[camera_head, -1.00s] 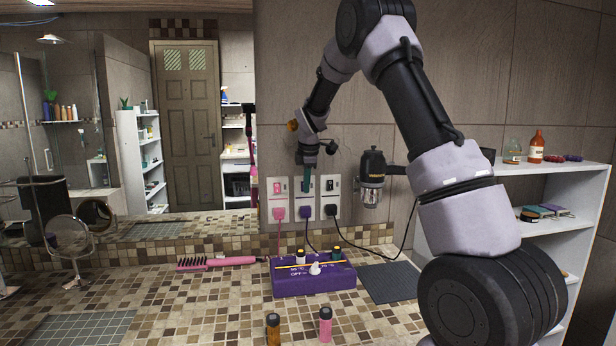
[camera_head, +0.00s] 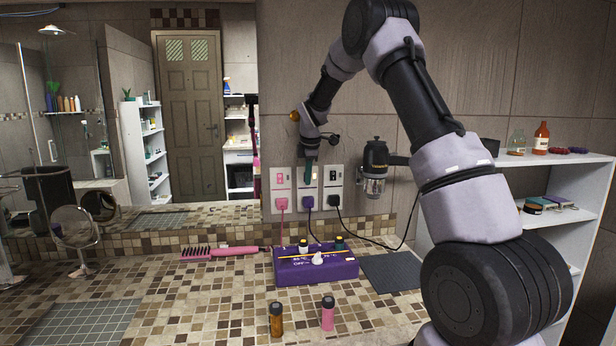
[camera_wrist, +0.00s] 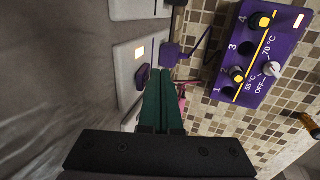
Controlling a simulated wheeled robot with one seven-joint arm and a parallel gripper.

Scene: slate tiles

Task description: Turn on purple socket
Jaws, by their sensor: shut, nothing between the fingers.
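The purple socket is the middle of three wall plates, with a purple plug (camera_head: 308,203) in its lower part.
A pink socket (camera_head: 281,178) is left of it and a black-plugged socket (camera_head: 334,177) right. Below stands a purple box (camera_head: 290,272) with a dial and bottles. A pink hairbrush (camera_head: 232,251), two small bottles (camera_head: 328,313) and a wall-mounted holder (camera_head: 375,165) are nearby.

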